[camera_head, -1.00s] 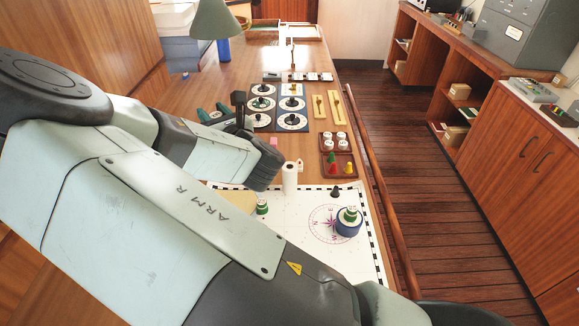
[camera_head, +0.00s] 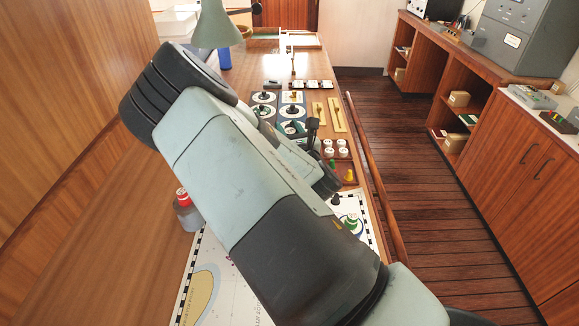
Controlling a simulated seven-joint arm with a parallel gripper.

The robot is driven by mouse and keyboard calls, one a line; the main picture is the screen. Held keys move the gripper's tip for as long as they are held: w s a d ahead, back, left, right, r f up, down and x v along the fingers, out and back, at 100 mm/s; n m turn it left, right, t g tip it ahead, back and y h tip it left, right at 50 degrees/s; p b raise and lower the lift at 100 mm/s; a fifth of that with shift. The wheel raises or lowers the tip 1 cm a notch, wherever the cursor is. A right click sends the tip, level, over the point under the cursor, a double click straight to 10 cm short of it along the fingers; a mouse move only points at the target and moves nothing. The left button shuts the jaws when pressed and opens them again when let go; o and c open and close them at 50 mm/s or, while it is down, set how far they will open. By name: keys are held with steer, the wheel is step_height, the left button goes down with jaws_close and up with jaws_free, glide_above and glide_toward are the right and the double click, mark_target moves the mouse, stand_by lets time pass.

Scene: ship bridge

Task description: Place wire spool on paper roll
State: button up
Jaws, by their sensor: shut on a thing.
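A green and white round piece (camera_head: 350,223) stands on the right part of the chart (camera_head: 207,258), partly covered by my arm. I cannot tell whether it is the wire spool. The upright white cylinder seen earlier, which looks like the paper roll, is now hidden behind my arm.
Beyond my wrist are white knobs (camera_head: 336,147), a yellow piece (camera_head: 349,176) and dial panels (camera_head: 292,113). A wooden rail (camera_head: 375,175) runs along the desk's right edge. The desk's left side is clear.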

step_height(320, 180, down, 8)
steer(key=shift+f, duration=0.25)
steer(key=o, duration=1.1)
steer(key=shift+f, duration=0.15)
steer(key=shift+c, duration=0.2)
